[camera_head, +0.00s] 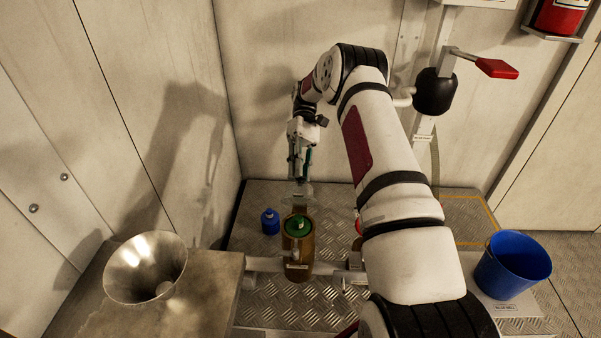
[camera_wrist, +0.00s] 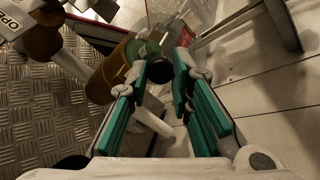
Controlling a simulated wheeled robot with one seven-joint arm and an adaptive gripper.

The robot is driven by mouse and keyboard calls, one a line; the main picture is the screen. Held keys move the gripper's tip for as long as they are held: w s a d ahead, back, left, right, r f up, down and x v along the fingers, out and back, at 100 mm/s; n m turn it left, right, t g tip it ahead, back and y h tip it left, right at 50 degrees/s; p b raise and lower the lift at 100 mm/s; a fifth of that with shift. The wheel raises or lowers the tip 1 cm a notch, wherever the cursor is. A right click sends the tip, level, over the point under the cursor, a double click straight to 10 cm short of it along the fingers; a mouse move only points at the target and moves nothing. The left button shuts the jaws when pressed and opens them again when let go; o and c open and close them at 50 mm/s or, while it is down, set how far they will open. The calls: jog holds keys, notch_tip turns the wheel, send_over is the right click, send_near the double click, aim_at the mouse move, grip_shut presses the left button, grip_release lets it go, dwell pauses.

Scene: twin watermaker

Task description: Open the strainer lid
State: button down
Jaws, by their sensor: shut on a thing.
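The strainer (camera_head: 299,262) is an upright amber-brown cylinder on the pipe line in the head view. Its green lid (camera_head: 297,228) sits on top. My gripper (camera_head: 301,200) points down right above the lid. In the wrist view the strainer body (camera_wrist: 108,76) lies at upper left, with the green lid (camera_wrist: 138,50) at its end. There the teal-padded fingers of my gripper (camera_wrist: 168,66) are closed around the lid's dark end part, which they partly hide. I cannot tell whether the lid is loosened.
A blue bottle (camera_head: 270,221) stands just left of the strainer. A steel funnel (camera_head: 146,266) rests on the bench (camera_head: 195,305) at lower left. A blue bucket (camera_head: 513,265) stands at right. A red-handled lever (camera_head: 495,68) juts from the post at upper right.

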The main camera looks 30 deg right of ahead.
jog(key=shift+a, duration=0.1)
jog(key=c, duration=1.4)
grip_release()
